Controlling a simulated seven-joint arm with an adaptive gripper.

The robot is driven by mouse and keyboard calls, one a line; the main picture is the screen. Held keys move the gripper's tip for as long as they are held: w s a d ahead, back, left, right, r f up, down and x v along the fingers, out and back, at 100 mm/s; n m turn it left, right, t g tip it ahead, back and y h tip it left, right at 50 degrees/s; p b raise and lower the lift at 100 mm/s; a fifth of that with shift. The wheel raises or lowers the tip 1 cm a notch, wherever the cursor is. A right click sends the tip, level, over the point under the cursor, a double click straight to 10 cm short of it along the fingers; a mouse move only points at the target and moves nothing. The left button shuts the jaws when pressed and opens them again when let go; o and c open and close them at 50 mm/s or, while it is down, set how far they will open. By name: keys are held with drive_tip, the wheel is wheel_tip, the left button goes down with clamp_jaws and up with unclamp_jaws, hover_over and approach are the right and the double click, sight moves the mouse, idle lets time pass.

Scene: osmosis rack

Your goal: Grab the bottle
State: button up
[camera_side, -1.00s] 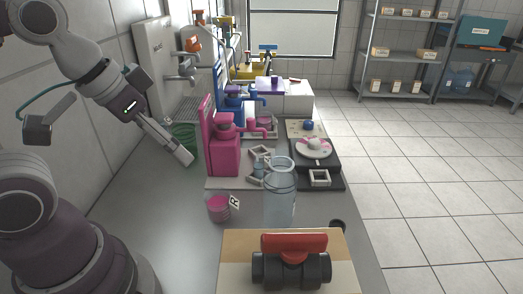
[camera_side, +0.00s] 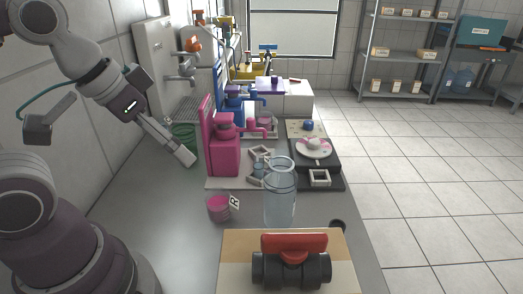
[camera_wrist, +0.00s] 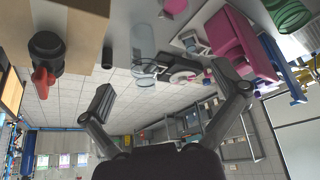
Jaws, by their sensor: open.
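A clear, transparent bottle (camera_side: 280,195) stands upright on the grey bench, right of the picture's middle in the side view. In the wrist view the bottle (camera_wrist: 143,45) shows near the top, left of centre, beyond the gap between the fingers. My gripper (camera_side: 187,159) is at the left in the side view, above the bench and apart from the bottle. In the wrist view my gripper (camera_wrist: 166,95) has its two fingers spread wide with nothing between them.
A pink dispenser (camera_side: 223,150) stands between my gripper and the bottle. A pink jar (camera_side: 218,208) is left of the bottle. A black pipe valve with a red handle (camera_side: 293,248) sits on a wooden box (camera_side: 235,270) in front. A black tray (camera_side: 318,165) is behind the bottle.

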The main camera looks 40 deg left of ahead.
drive_tip(key=w+d+r+n+g, duration=0.1)
drive_tip(key=w+r+n+g, duration=0.15)
drive_tip(key=w+n, duration=0.35)
drive_tip(key=n+g, duration=0.3)
drive_tip(key=n, duration=0.9)
hover_over(281, 175)
drive_tip(key=a, duration=0.1)
drive_tip(key=f, duration=0.2)
drive_tip(key=w+f, duration=0.1)
drive_tip(key=shift+f, duration=0.35)
drive_tip(key=f, duration=0.9)
drive_tip(key=shift+w+a+f, duration=0.2)
drive_tip(key=shift+w+f, duration=0.05)
drive_tip(key=shift+f, duration=0.35)
drive_tip(key=c, duration=0.9)
